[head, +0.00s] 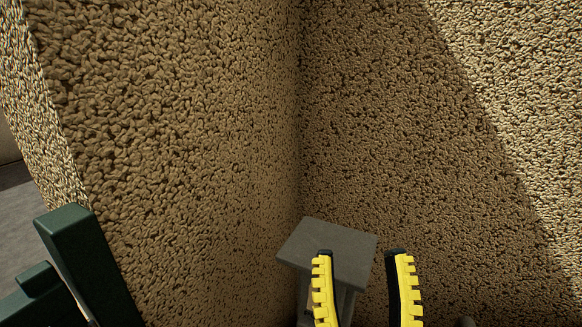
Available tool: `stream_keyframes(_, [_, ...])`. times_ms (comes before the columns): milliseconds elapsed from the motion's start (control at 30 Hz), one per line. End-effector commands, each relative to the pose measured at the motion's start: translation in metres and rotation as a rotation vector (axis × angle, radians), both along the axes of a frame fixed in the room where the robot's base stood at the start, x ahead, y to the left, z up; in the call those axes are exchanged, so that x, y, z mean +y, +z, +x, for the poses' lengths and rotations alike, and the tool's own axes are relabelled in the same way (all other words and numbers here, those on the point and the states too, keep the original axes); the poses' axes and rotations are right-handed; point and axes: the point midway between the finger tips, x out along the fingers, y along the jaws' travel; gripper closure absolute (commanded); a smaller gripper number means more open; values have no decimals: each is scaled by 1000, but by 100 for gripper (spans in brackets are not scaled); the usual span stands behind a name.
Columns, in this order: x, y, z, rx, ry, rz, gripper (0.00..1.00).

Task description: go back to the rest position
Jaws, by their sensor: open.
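My gripper (362,256) shows at the bottom of the head view, right of the middle. Its two fingers are black with yellow ridged pads, and they stand apart with nothing between them. The gripper is open. The left finger overlaps a grey flat-topped stand (330,240) in the picture; I cannot tell whether they touch. The rest of my arm is out of the frame.
Rough, pebbly tan walls (190,130) meet in a corner behind the stand. A dark green frame-like part (85,260) is at the lower left. Grey floor (20,220) shows past the wall's left edge. Shadow crosses the right wall (430,130).

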Motion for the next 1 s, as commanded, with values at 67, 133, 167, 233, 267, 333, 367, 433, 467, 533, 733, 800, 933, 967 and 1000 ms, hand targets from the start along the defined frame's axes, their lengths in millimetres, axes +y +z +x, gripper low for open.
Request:
stream_keyframes(67, [15, 53, -22, 3, 29, 1, 42])
stream_keyframes(133, [15, 55, -35, 58, 29, 8, 42])
stream_keyframes(167, [14, 50, -38, 94, 26, 11, 42])
stream_keyframes(233, [12, 32, -38, 203, 20, 22, 42])
stream_keyframes(267, [11, 20, -34, 261, 19, 28, 42])
stream_keyframes(333, [10, 39, -28, 316, 21, 38, 42])
stream_keyframes(367, [10, 51, -28, 315, 21, 38, 42])
stream_keyframes(433, [10, 73, -28, 315, 21, 38, 42])
stream_keyframes(467, [10, 84, -28, 316, 21, 38, 42])
stream_keyframes(533, [10, 109, -27, 316, 22, 39, 42])
stream_keyframes(733, [10, 196, -27, 316, 23, 41, 42])
stream_keyframes(800, [10, 227, -27, 317, 23, 42, 42])
stream_keyframes(933, [10, 285, -27, 317, 24, 44, 42])
stream_keyframes(967, [9, 298, -27, 317, 24, 44, 42])
stream_keyframes(1000, [10, 315, -27, 317, 24, 45, 42])
